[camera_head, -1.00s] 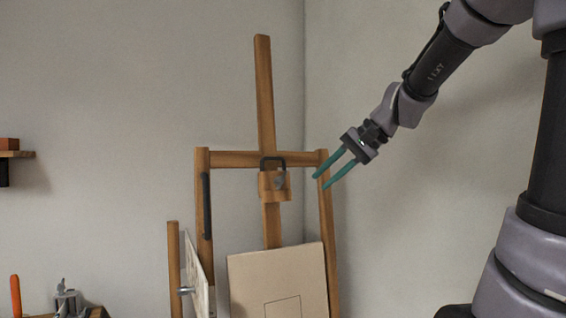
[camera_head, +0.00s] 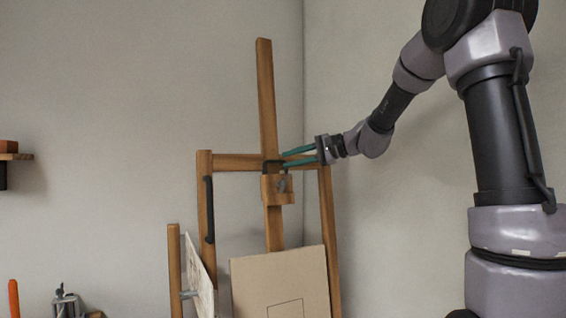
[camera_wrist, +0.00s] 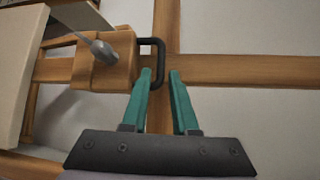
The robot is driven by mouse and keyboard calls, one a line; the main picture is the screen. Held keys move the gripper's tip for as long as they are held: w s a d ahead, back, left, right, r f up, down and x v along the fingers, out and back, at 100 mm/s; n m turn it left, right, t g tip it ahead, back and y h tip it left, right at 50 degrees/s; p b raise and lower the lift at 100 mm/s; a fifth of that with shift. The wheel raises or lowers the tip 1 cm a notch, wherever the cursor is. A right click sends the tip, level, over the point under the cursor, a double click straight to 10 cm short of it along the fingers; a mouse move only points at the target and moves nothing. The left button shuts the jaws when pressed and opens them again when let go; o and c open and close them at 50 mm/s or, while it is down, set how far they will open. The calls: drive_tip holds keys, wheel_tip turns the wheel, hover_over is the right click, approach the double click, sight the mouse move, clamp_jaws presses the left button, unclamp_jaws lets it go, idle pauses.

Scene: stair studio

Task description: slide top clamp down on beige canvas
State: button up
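The top clamp (camera_head: 276,190) is a wooden block with a dark handle (camera_head: 270,166) on top, on the easel's central mast (camera_head: 265,100). The beige canvas (camera_head: 280,285) stands below it with a gap between them. My gripper (camera_head: 284,160) is open, its teal fingers reaching left to the clamp's handle. In the wrist view, the clamp (camera_wrist: 105,62) shows at the left with a grey knob (camera_wrist: 103,48). The handle (camera_wrist: 161,62) lies just ahead of my gripper (camera_wrist: 160,73), near the left fingertip. I cannot tell if the handle's bar is between the fingers.
A pale panel (camera_head: 200,275) leans at the left. A shelf (camera_head: 15,157) is on the left wall.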

sight(280, 162)
drive_tip(key=shift+x, duration=1.5)
clamp_jaws()
drive_tip(key=shift+f, duration=0.1)
